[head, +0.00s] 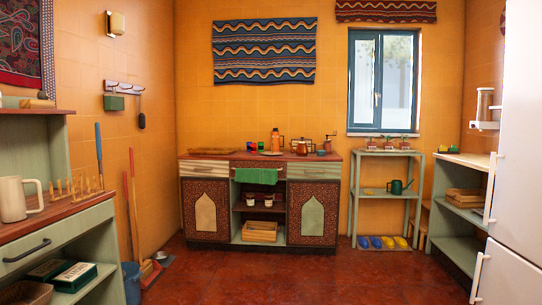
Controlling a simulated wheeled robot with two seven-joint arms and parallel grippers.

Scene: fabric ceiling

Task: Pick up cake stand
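I cannot make out a cake stand for certain. A small flat round dish (270,153) lies on top of the sideboard (262,158) at the far wall. It is too small in the head view to tell whether it has a foot. Neither of my grippers shows in the head view.
An orange bottle (276,141) and other vessels share the sideboard top. A left counter (60,222) holds a white mug (14,199). A green shelf (388,193) stands right of the sideboard, a white fridge (515,150) at the right edge. The red floor (290,275) between is clear.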

